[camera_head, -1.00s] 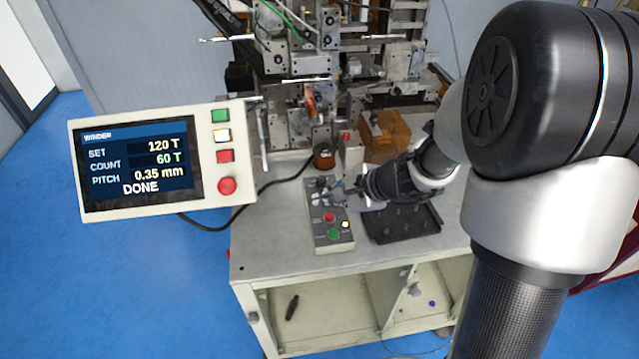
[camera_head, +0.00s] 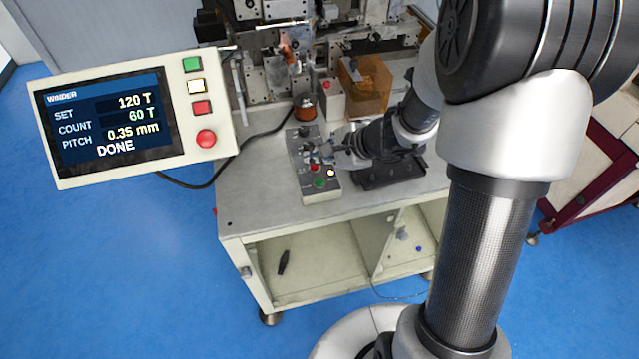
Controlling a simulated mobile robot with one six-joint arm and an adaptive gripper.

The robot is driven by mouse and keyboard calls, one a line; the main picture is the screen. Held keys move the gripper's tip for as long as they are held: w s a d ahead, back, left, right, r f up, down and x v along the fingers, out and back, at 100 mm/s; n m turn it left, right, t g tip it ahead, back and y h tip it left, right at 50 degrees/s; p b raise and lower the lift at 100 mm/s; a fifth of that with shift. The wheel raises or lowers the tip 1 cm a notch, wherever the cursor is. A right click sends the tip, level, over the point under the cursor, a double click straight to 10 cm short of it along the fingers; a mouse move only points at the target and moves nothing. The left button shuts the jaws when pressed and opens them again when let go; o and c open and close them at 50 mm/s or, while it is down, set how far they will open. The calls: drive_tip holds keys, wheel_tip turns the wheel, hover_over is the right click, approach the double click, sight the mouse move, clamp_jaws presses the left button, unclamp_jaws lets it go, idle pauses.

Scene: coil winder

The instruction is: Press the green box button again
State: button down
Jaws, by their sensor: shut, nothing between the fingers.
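The control box (camera_head: 303,192) lies on the bench, a narrow grey box with buttons along its top. Its green button (camera_head: 319,183) is at the near end, with a red button (camera_head: 315,168) behind it and a small pale button (camera_head: 331,173) beside it. My gripper (camera_head: 312,153) is shut and empty over the middle of the box, just behind the red button. Whether its tips touch the box I cannot tell. The winder display (camera_head: 110,120) reads SET 120 T, COUNT 60 T, PITCH 0.35 mm, DONE.
The display panel also has a green button (camera_head: 192,63) and a red knob (camera_head: 206,139). A dark tray (camera_head: 385,180) lies right of the box, under my arm. The bench's front left (camera_head: 255,205) is clear.

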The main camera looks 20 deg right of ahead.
drive_tip(key=b, duration=0.3)
hover_over(318, 184)
wheel_tip(318, 184, down, 4)
drive_tip(key=shift+f, duration=0.25)
drive_tip(key=shift+f+b, duration=0.55)
drive_tip(key=shift+b, duration=0.2)
idle(0.4)
drive_tip(key=shift+f+b, duration=0.45)
drive_tip(key=shift+b, duration=0.2)
